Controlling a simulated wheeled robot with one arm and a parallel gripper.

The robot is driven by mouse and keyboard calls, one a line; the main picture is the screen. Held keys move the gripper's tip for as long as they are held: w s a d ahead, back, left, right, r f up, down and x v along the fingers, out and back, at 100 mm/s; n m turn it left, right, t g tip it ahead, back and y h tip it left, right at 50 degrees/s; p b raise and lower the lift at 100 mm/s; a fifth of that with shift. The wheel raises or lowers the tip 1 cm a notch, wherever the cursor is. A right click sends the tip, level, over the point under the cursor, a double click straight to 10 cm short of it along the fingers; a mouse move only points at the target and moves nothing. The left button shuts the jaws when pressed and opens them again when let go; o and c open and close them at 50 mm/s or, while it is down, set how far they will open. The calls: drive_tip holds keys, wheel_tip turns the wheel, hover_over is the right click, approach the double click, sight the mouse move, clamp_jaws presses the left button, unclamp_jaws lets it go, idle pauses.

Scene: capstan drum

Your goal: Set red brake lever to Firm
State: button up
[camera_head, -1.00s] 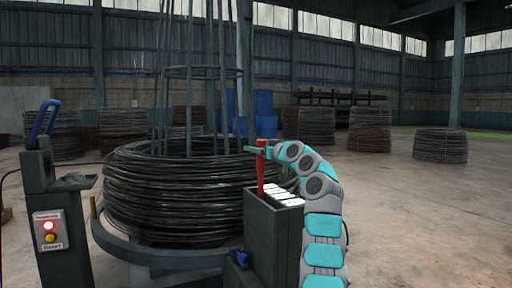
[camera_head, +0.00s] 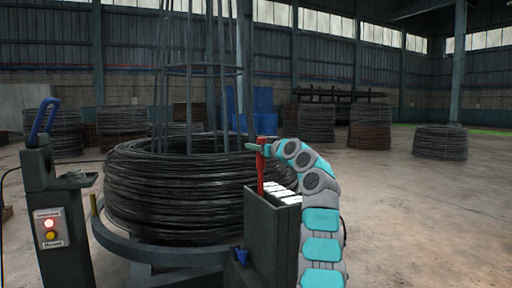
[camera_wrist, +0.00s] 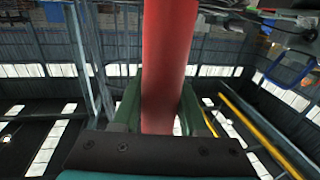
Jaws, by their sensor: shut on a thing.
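The red brake lever (camera_head: 260,172) stands nearly upright out of a dark box (camera_head: 270,232) in the middle of the head view. White label plates (camera_head: 285,195) lie on the box top to the right of the lever; their writing is too small to read. My gripper (camera_head: 256,147) comes from the right and is shut on the lever near its upper end. In the wrist view the red lever (camera_wrist: 168,70) fills the middle, between the green fingers of my gripper (camera_wrist: 160,110). The lever's foot is hidden in the box.
A large coil of dark wire (camera_head: 180,195) sits on a round stand (camera_head: 150,255) close behind the box. At the left is a post with a blue handle (camera_head: 42,120) and a lit button panel (camera_head: 50,228). Open floor (camera_head: 420,220) lies to the right.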

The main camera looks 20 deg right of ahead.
clamp_jaws()
idle(0.8)
